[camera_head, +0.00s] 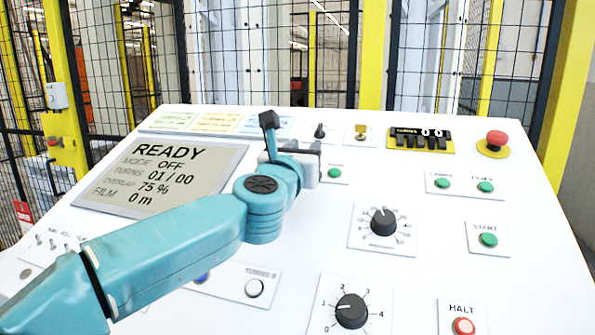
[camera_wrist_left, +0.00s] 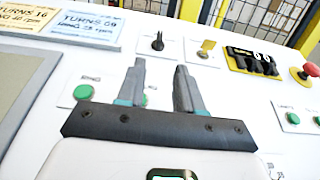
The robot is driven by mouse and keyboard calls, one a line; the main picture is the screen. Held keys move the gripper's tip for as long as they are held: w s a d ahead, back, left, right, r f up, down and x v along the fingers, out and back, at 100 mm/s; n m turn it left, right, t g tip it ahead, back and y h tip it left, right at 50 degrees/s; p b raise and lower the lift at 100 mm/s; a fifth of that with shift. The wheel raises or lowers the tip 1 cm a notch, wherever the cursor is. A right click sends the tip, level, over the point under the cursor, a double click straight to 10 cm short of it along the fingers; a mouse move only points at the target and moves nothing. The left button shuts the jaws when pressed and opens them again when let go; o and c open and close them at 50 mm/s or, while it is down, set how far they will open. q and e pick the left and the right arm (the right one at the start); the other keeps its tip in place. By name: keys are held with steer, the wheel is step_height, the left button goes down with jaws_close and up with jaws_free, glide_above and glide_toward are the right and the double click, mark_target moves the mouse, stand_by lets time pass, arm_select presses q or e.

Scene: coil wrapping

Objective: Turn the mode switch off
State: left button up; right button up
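The display (camera_head: 160,180) reads READY, MODE OFF, TURNS 01/00, OVERLAP 75 %, FILM 0 m. A small black selector knob (camera_head: 319,131) stands at the back of the white panel, with a brass-coloured key switch (camera_head: 361,133) to its right. Their labels are too small to read, so I cannot tell which is the mode switch. My left gripper (camera_head: 308,147) is just in front of the black knob. In the left wrist view, its two fingers (camera_wrist_left: 160,70) are apart and empty, pointing toward the black knob (camera_wrist_left: 158,43), with the key switch (camera_wrist_left: 207,48) to the right.
A black turns counter (camera_head: 420,139) and a red mushroom button (camera_head: 495,142) sit at the back right. Green buttons (camera_head: 488,240), large dials (camera_head: 383,221) and a red HALT button (camera_head: 464,326) fill the right side. Mesh fencing stands behind the panel.

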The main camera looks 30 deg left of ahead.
arm_select(q)
steer(key=shift+v, duration=2.15)
